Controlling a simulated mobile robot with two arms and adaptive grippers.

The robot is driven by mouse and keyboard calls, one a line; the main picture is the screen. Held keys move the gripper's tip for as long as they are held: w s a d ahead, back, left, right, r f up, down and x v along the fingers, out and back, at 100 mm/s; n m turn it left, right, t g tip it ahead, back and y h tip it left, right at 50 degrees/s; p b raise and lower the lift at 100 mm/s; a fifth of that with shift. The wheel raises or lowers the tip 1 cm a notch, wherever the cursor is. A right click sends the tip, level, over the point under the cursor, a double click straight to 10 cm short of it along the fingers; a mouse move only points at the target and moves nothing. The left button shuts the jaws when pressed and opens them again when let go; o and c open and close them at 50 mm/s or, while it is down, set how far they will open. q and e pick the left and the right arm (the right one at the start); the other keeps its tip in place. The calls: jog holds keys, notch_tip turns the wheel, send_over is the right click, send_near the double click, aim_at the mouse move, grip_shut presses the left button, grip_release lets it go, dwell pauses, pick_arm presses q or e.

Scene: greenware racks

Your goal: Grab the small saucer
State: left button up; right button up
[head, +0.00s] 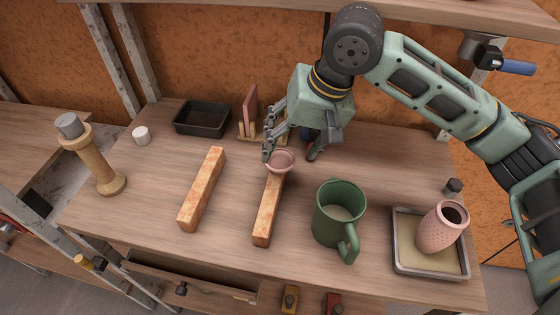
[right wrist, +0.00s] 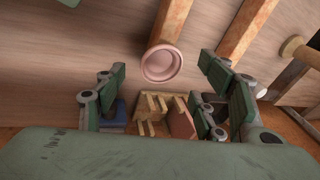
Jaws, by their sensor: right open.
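The small saucer (head: 281,161) is a pinkish, round, shallow dish. It rests at the far end of the right-hand rust-speckled bar (head: 268,211). My right gripper (head: 290,156) is open at the saucer, with one finger at its left and one behind it at the right in the head view. In the right wrist view the saucer (right wrist: 162,64) lies ahead of the spread fingers (right wrist: 160,88), with no finger seen closed on it. I cannot tell whether a finger touches it. My left gripper is not in view.
A second bar (head: 203,188) lies to the left. A green mug (head: 338,214) stands to the right, near a tray (head: 432,270) holding a pink perforated vase (head: 442,226). A wooden rack (head: 247,124) and a black tray (head: 202,118) stand behind. A wooden spindle (head: 97,165) stands far left.

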aim_at(283, 160)
jog(key=x, duration=0.5)
jog(key=shift+w+f, duration=0.15)
jog(key=shift+w, duration=0.05)
jog(key=shift+c, duration=0.3)
jog(key=c, duration=1.2)
